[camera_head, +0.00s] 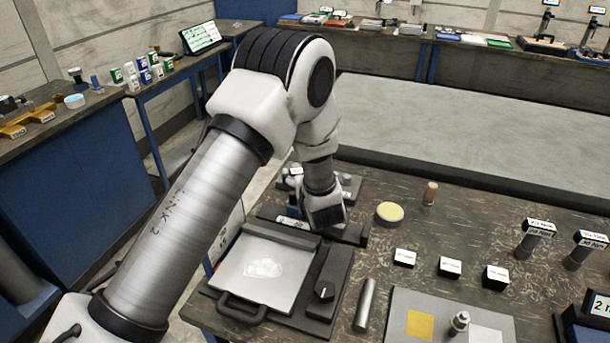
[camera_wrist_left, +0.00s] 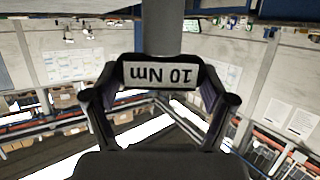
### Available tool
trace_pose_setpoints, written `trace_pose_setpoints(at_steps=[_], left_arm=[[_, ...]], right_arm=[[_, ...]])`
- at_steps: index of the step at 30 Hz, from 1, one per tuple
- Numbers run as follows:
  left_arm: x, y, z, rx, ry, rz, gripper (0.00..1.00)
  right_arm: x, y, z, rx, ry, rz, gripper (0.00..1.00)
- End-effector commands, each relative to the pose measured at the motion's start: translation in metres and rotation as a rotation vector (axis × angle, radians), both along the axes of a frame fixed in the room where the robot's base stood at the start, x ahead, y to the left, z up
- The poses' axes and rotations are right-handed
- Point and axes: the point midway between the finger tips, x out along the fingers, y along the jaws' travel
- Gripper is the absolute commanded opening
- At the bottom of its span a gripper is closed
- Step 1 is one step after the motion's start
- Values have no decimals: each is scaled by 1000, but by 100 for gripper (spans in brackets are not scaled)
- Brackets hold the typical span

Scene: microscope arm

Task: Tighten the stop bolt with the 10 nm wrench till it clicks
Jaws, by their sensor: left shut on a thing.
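The 10 Nm wrench (camera_wrist_left: 162,30) fills the top middle of the left wrist view. It has a grey shaft and a dark head with a white label that reads upside down. My left gripper (camera_wrist_left: 160,88) is shut on it, one finger on each side of the head. In the head view my left arm reaches over the bench, and its wrist hides the gripper and the wrench. A dark fixture (camera_head: 354,234) lies beside and below the wrist. I cannot make out the stop bolt. My right gripper is not in view.
On the bench are a tray with a light plate (camera_head: 262,270), a black block with a knob (camera_head: 325,290), a metal cylinder (camera_head: 365,305) and a yellow-topped disc (camera_head: 390,211). Several labelled blocks (camera_head: 405,257) and upright labelled tools (camera_head: 535,238) stand to the right.

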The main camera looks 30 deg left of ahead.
Motion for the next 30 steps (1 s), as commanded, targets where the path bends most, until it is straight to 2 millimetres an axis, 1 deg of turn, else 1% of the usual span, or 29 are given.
trace_pose_setpoints(at_steps=[1,6,15,17,22,27,30], left_arm=[[-1,2,-1,-2,-2,-34,27],[0,1,0,-1,-3,-123,27],[0,1,0,-1,-2,-142,27],[-1,3,0,-2,-2,-182,27],[-1,3,1,-4,-4,-367,27],[0,0,2,3,-2,-292,28],[0,1,5,-1,-3,-280,27]], right_arm=[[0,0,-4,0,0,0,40],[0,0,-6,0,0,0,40],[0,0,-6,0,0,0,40],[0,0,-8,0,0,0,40],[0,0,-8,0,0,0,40],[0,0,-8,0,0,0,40],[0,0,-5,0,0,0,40]])
